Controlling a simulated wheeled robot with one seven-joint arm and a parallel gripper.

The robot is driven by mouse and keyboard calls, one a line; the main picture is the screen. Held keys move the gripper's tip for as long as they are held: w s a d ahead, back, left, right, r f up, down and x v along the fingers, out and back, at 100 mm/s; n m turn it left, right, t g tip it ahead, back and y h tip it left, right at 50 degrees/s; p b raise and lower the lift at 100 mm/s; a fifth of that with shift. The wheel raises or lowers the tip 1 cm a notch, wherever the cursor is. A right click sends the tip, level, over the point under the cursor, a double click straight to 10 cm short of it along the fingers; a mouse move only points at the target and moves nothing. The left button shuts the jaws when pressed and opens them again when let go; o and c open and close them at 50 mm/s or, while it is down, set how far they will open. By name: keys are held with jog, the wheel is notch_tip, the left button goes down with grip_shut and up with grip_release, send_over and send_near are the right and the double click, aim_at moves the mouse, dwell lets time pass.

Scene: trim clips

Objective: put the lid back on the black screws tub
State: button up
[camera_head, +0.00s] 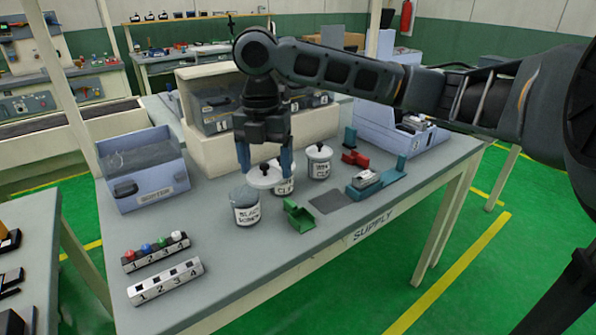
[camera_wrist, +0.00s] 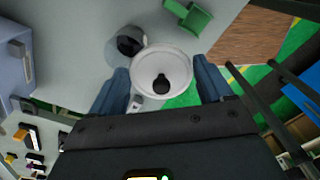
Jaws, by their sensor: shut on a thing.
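The black screws tub (camera_head: 246,208) stands upright on the supply table, with a label on its front. In the wrist view the tub (camera_wrist: 112,50) is open, with dark contents showing. My gripper (camera_head: 265,172) points down with its fingers on either side of a round white lid (camera_head: 261,180). In the wrist view my gripper (camera_wrist: 163,86) is shut on this lid (camera_wrist: 172,60), whose black knob faces me. The lid is held level above the table, behind and slightly right of the tub's mouth. In the wrist view it overlaps part of the tub's rim.
A labelled tub (camera_head: 285,188) is partly hidden behind the lid; a lidded tub (camera_head: 319,168) stands right of it. A green holder (camera_head: 299,216) sits close right of the black screws tub. Numbered racks (camera_head: 165,281) lie front left; a blue-grey bin (camera_head: 150,190) stands left.

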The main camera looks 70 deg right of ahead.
jog(key=w+r+n, duration=0.1)
jog(key=w+n, duration=0.1)
jog(key=w, duration=0.4)
jog(key=f+b, duration=0.2)
jog(key=f, duration=0.1)
jog(key=f+b, duration=0.2)
jog(key=f, duration=0.1)
jog(key=shift+s, duration=0.2)
jog(key=shift+r+p, duration=0.1)
jog(key=shift+p, duration=0.35)
dwell(1.1)
jog(key=shift+f, duration=0.2)
dwell(1.3)
jog(key=o, duration=0.9)
jog(key=shift+r+p, duration=0.15)
jog(key=shift+p, duration=0.2)
